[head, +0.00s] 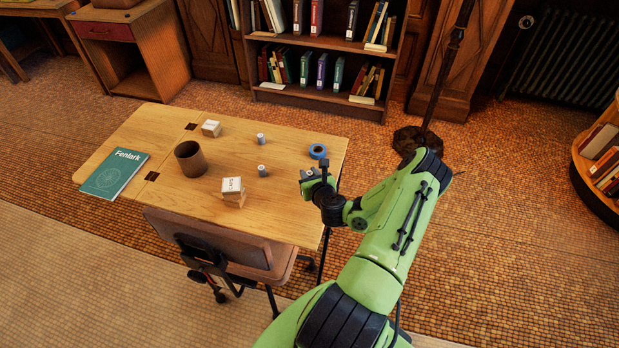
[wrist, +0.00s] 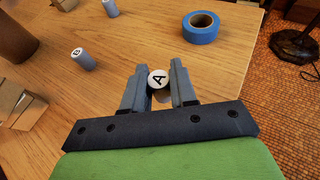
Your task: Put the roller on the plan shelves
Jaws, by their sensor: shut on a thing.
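My gripper (wrist: 158,88) is shut on a small cylindrical roller (wrist: 157,78) with a white round top marked A. In the head view my gripper (head: 312,178) is at the right side of the wooden table (head: 220,215). The fingers hide most of the held roller's sides, and I cannot tell whether its base touches the tabletop. Two similar grey cylinders stand on the table, one farther back (head: 261,139) and one nearer (head: 263,170). No shelf is labelled as the plan shelves; a dark wooden bookcase (head: 318,100) with rows of books stands behind the table.
A blue tape roll (head: 318,151) lies near the table's right edge. A brown cup (head: 190,159), a stacked pair of blocks (head: 233,192), another block (head: 211,128) and a green book (head: 115,174) are on the table. A curved bookshelf (head: 592,197) stands far right, beyond open floor.

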